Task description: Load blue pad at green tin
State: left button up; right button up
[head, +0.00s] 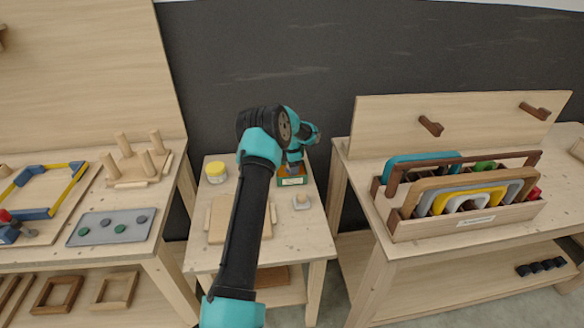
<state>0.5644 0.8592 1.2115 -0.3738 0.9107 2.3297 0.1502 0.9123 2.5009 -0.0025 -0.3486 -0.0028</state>
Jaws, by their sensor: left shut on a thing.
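My left gripper (292,158) points down at the back of the small middle table, over a small orange-brown holder with a green front (291,181). This holder may be the green tin; its inside is mostly covered by the gripper. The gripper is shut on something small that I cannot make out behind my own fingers. No blue pad shows clearly anywhere. My right gripper is not in view.
A yellow-lidded jar (216,173), a wooden board (220,218) partly behind my arm and a small knobbed block (301,201) share the middle table. A grey tray (98,238) with several discs is left. A wooden crate (460,220) of coloured arches is right.

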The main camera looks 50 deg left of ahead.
pick_arm(q)
jog(key=shift+r, duration=3.5)
jog(key=shift+d, duration=0.1)
